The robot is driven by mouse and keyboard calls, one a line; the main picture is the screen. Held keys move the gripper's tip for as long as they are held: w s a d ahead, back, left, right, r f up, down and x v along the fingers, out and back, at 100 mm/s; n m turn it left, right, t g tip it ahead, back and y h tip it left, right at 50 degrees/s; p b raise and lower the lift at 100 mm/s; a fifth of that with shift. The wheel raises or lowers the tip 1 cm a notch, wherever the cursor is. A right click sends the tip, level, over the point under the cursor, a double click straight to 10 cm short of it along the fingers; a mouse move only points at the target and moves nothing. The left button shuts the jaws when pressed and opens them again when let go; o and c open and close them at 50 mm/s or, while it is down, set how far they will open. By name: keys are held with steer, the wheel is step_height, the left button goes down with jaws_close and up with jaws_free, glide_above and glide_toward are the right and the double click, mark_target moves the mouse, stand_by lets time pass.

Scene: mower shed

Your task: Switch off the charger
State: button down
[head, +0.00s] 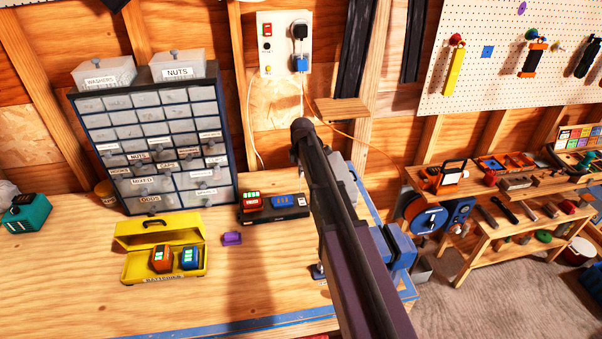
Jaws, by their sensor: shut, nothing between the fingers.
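A dark charger (273,213) sits on the workbench behind the yellow box. A red battery (251,201) with green lights and a blue unit (284,201) are on it. A white power panel (283,72) hangs on the wall above. It carries a small red switch (267,30), a black plug (300,31) and a blue plug (301,64). I cannot tell the switch's position. My dark arm crosses the middle of the view, just right of the charger and below the panel. My gripper does not show; the arm hides what lies behind it.
A yellow battery box (187,275) and a purple block (232,239) stand on the workbench (80,285). A drawer cabinet (153,145) stands at the back left. Orange and white cables hang from the panel. Shelves with tools (500,185) are at the right. The front bench is mostly clear.

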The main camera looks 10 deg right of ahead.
steer(key=shift+w+r+p, duration=0.15)
steer(key=shift+r+p, duration=0.7)
steer(key=shift+r, duration=0.3)
